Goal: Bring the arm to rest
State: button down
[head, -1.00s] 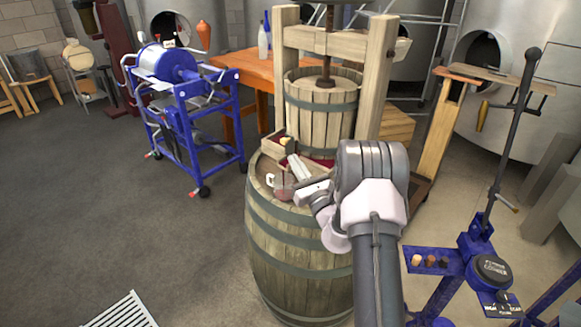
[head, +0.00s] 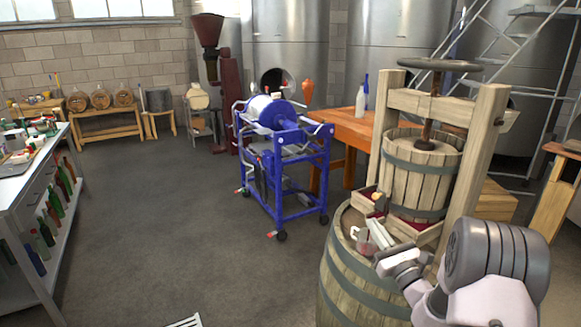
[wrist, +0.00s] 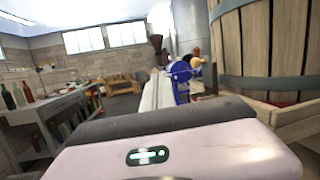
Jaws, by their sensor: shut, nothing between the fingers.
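My gripper (head: 378,236) is at the lower right of the head view, above the top of the wooden barrel (head: 345,285). It is shut and empty. A mug (head: 361,240) with a pale handle stands on the barrel top just left of the gripper; I cannot tell whether they touch. My bent arm covers the barrel's right side. In the wrist view, the gripper's light-coloured housing fills the bottom, and its shut fingers (wrist: 157,92) point away into the room.
The wooden press basket (head: 420,172) stands close behind the gripper, also at right in the wrist view (wrist: 262,45). A blue wheeled machine (head: 285,165) stands left of the barrel. A bench with bottles (head: 75,190) is far left. The grey floor between is clear.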

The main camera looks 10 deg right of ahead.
jog(key=s+a+r+n+g+y, duration=0.1)
jog(key=a+r+n+g+y, duration=0.3)
jog(key=a, duration=0.5)
jog(key=s+a+r+n+g+y, duration=0.3)
jog(key=s+a+n+g, duration=0.2)
jog(key=s+a+n, duration=0.4)
jog(key=s+a+r+n+g+y, duration=0.2)
jog(key=s+a+n+g, duration=0.25)
jog(key=s+a, duration=0.5)
jog(key=s+a+f+n+g+h, duration=0.1)
jog(key=s+f+n+g+h, duration=0.15)
jog(key=s, duration=0.35)
jog(key=s+a+f+n+g+h, duration=0.1)
jog(key=s+n+h, duration=0.3)
jog(key=s, duration=0.3)
jog(key=s+d+n+t+h, duration=0.2)
jog(key=s+d+n+h, duration=0.2)
jog(key=d, duration=0.3)
jog(key=shift+s+f+n, duration=0.2)
jog(key=shift+f+n, duration=0.05)
jog(key=shift+n, duration=0.05)
